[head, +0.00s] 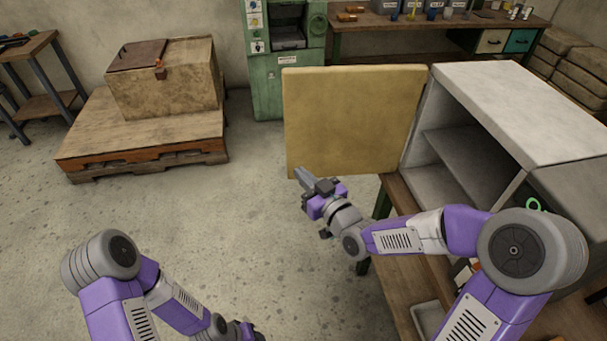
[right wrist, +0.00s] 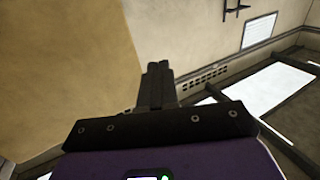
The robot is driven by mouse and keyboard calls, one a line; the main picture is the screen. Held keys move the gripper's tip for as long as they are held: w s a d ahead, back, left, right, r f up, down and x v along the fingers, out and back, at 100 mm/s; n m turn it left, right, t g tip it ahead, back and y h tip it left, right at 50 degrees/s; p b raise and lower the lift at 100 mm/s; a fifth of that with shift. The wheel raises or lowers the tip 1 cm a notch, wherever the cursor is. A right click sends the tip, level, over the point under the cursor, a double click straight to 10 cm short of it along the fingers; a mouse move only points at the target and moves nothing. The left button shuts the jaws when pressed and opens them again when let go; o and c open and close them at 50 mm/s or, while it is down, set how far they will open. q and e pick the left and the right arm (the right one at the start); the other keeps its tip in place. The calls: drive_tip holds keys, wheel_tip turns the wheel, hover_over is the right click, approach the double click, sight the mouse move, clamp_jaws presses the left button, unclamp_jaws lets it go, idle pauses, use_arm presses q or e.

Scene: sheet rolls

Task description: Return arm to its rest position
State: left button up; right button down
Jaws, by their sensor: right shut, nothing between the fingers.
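My right arm reaches in from the right in the head view, and its gripper (head: 301,174) is just in front of the lower left part of a tan open door panel (head: 352,118). In the right wrist view the two fingers of the right gripper (right wrist: 158,68) lie together, shut with nothing between them. The tan panel (right wrist: 70,70) fills the left of that view; I cannot tell whether the gripper touches it. My left arm is low at the left in the head view; its gripper (head: 252,332) is cut off by the bottom edge.
The panel stands open at the left of a grey cabinet (head: 530,100) with an inner shelf, on a wooden table (head: 397,195). A pallet (head: 140,150) with a box (head: 165,85) stands at the far left. A green machine (head: 268,95) stands behind. The floor between is clear.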

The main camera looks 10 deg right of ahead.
drive_tip(key=shift+s, duration=0.25)
drive_tip(key=s+f+m+g+h+p, duration=0.1)
drive_tip(key=s+f+m+g, duration=0.25)
drive_tip(key=f, duration=0.95)
drive_tip(key=s+f+m+g+h, duration=0.15)
drive_tip(key=s+f+g, duration=0.3)
drive_tip(key=f, duration=0.85)
drive_tip(key=s+f+m+g, duration=0.2)
drive_tip(key=s+f+g, duration=0.6)
drive_tip(key=s+f, duration=0.4)
drive_tip(key=s+h, duration=0.1)
drive_tip(key=s, duration=0.3)
drive_tip(key=shift+m, duration=0.3)
drive_tip(key=shift+f, duration=0.1)
